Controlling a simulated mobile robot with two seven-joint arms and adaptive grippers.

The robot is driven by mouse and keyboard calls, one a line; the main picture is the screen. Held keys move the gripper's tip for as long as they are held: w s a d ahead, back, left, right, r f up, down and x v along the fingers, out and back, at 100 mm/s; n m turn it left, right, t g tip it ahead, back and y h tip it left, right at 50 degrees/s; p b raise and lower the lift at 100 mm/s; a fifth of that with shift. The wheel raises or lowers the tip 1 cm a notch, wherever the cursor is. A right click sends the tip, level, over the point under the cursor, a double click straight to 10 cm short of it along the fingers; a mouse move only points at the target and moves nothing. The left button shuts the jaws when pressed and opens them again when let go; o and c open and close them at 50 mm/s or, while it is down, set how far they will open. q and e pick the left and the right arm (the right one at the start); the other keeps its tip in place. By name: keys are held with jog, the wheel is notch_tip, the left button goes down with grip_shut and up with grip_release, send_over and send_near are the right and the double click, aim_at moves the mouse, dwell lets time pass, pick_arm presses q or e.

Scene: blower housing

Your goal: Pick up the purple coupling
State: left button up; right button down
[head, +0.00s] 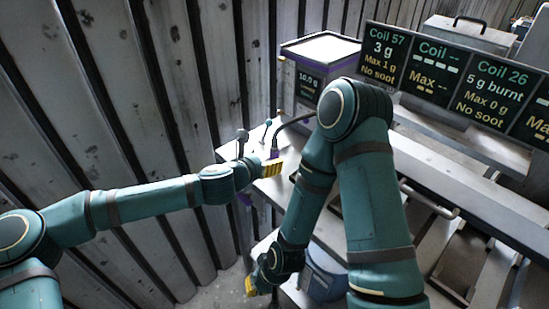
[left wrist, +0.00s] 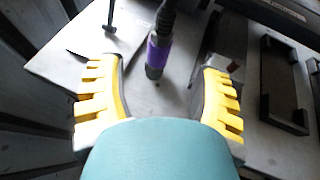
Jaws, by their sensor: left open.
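The purple coupling (left wrist: 156,56) stands on a grey bench top in the left wrist view, joined to a dark hose at its upper end. It also shows small in the head view (head: 274,153), just beyond my left fingers. My left gripper (head: 270,168) is open. In the left wrist view its yellow fingers lie either side of the coupling, with clear gaps and no contact. My right gripper (head: 251,285) hangs low beside the bench; its yellow fingers show, but their opening is unclear.
A box with a purple trim and a 10.0 g display (head: 310,85) stands at the back of the bench. Coil display panels (head: 435,68) stand to the right. Dark brackets (left wrist: 282,85) lie right of the coupling. A corrugated wall (head: 150,100) is at left.

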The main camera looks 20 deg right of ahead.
aim_at(272, 154)
pick_arm(q)
jog(key=shift+b+x, duration=0.45)
jog(key=shift+x, duration=2.95)
jog(key=shift+r, duration=0.15)
jog(key=shift+w, duration=0.1)
grip_shut()
